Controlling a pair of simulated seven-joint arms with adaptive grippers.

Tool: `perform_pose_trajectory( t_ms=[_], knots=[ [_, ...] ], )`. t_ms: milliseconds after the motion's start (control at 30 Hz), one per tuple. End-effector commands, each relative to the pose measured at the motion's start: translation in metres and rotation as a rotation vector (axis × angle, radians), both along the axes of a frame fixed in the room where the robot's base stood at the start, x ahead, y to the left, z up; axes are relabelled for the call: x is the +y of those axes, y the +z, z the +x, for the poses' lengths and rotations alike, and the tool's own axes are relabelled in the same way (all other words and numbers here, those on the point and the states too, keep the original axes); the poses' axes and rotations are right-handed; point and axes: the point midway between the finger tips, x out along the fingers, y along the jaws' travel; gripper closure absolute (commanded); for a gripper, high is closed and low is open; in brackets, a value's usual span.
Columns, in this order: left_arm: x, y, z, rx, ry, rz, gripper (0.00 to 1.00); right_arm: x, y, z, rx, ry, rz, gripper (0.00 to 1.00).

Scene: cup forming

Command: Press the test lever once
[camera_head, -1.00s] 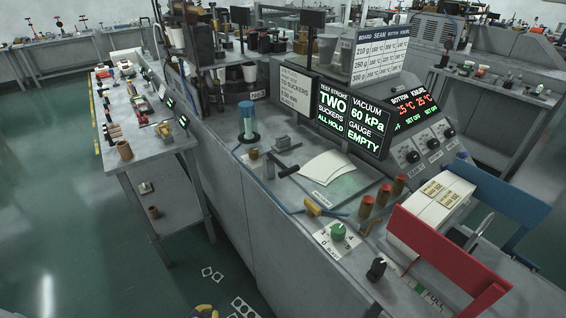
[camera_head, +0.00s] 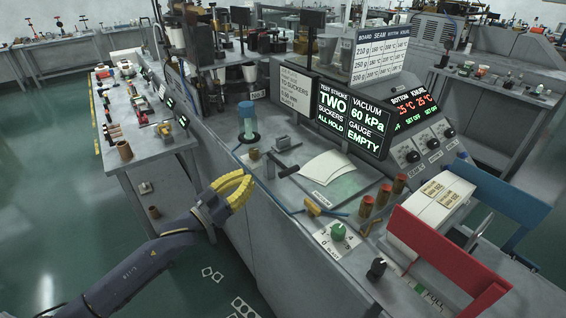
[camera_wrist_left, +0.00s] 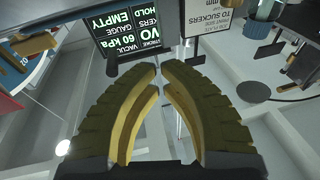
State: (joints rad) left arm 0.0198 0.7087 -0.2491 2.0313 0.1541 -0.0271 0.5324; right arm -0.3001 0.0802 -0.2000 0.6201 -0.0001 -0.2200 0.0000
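A black T-shaped handle (camera_head: 288,171) lies on the grey machine's top, left of a pad with white sheets; it looks like the test lever, but I cannot read a label on it. My left gripper (camera_head: 249,183) has yellow ribbed fingers and is off the machine's front edge, to the left of and below the handle in the head view, apart from it. In the left wrist view the two fingertips (camera_wrist_left: 160,66) come together with nothing visible between them. The display (camera_head: 350,119) reads test stroke two suckers, all hold, vacuum 60 kPa, gauge empty. My right gripper is not shown.
A blue-topped cylinder (camera_head: 247,120) stands behind the handle. A yellow-brown lever (camera_head: 313,208), a green knob (camera_head: 338,231) and several red-brown posts (camera_head: 366,206) are to the right. A red panel (camera_head: 440,255) stands at the lower right.

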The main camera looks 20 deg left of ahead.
Motion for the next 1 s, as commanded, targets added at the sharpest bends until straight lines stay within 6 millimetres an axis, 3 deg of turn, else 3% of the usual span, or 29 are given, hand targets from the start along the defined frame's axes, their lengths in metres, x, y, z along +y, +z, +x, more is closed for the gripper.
perform_pose_trajectory(
  t_ms=[100,233,1000],
  knots=[
    [-0.025,0.038,-0.023,-0.032,-0.084,-0.091,1.0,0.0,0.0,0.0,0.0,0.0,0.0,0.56],
    [-0.042,0.065,-0.041,-0.036,-0.159,-0.195,1.0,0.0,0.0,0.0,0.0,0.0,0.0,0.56],
    [-0.045,0.069,-0.036,-0.001,-0.186,-0.272,1.0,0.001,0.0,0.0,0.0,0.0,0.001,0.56]
  ],
)
